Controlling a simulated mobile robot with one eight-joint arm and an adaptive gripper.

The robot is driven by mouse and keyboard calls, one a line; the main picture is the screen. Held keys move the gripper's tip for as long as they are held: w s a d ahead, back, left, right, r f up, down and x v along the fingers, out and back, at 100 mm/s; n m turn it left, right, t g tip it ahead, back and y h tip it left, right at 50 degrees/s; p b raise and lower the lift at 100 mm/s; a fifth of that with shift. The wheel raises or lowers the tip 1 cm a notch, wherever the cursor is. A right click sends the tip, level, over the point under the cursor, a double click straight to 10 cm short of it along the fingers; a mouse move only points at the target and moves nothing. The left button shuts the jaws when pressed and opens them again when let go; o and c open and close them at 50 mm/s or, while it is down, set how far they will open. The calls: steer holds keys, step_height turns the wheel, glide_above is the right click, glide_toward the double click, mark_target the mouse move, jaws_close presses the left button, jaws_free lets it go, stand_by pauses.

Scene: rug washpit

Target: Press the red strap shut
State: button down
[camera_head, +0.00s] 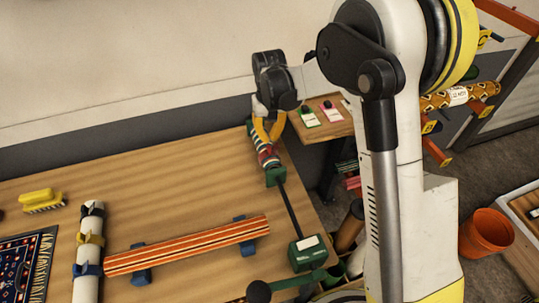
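A rolled piece with dark and pale bands (259,138) lies at the back right of the wooden table, between green supports. A small red band (268,160), which looks like the red strap, crosses its near end; I cannot tell whether it is open or shut. My gripper (266,138) points down over the roll, just behind the red band. Its yellow fingers are apart at the middle, but their tips overlap the roll in view. I cannot tell whether they touch or grip it.
A green block (307,252) joins the near support by a dark bar. A striped roll (185,245) rests on blue stands; a white roll (87,260) has black, yellow and blue straps. Yellow brush (40,200) and patterned rug (25,265) lie left. Orange bucket (486,234) stands right.

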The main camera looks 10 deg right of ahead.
mark_target(269, 147)
steer(key=shift+f+b, duration=1.4)
steer(key=shift+f, duration=0.4)
stand_by(0.6)
steer(key=shift+r+p, duration=2.4)
steer(key=shift+r, duration=1.65)
